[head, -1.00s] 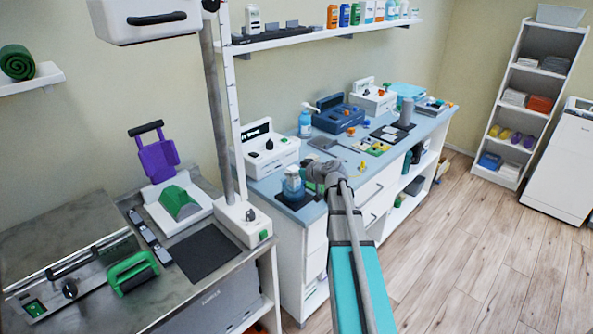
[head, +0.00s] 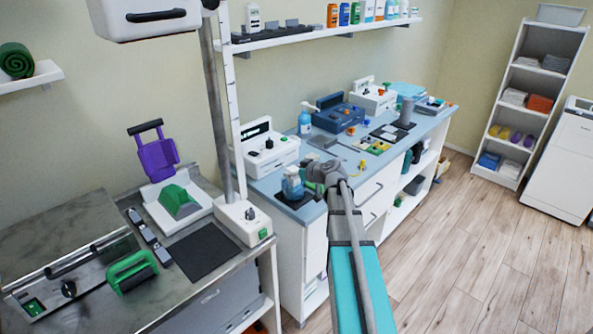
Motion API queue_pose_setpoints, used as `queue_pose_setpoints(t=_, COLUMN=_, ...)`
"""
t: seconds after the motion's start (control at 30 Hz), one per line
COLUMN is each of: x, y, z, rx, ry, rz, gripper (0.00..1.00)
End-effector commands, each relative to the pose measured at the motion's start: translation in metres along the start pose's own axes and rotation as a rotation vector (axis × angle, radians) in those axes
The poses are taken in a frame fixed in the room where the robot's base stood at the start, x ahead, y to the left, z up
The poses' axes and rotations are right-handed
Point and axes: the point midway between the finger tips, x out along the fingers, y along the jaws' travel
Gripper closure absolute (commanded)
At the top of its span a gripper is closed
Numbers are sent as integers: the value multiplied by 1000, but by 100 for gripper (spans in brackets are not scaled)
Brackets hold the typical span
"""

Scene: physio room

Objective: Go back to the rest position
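My arm reaches up from the bottom of the head view, with its grey wrist end in front of the near edge of the blue-topped counter (head: 287,208). My gripper's fingers do not show clearly; they are hidden behind or beyond the wrist, so I cannot tell whether they are open or shut. A small blue bottle (head: 293,186) stands on a dark mat on the counter, just left of my wrist in the picture.
White units and a blue device (head: 339,113) line the counter's back. A white shelf rack (head: 494,118) stands far right. The wooden floor (head: 480,240) on the right is clear.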

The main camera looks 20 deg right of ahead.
Motion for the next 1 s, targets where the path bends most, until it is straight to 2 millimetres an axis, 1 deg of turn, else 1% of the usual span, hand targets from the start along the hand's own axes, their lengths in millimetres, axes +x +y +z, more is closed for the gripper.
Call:
queue_pose_setpoints(t=0.07, x=0, y=0, z=0, rx=0, ry=0, rz=0, gripper=6)
queue_pose_setpoints(t=0.67, x=0, y=0, z=0, rx=0, ry=1, rz=0, gripper=6)
queue_pose_setpoints(t=1.0, x=2, y=8, z=-11, rx=27, ry=69, rz=13, gripper=6)
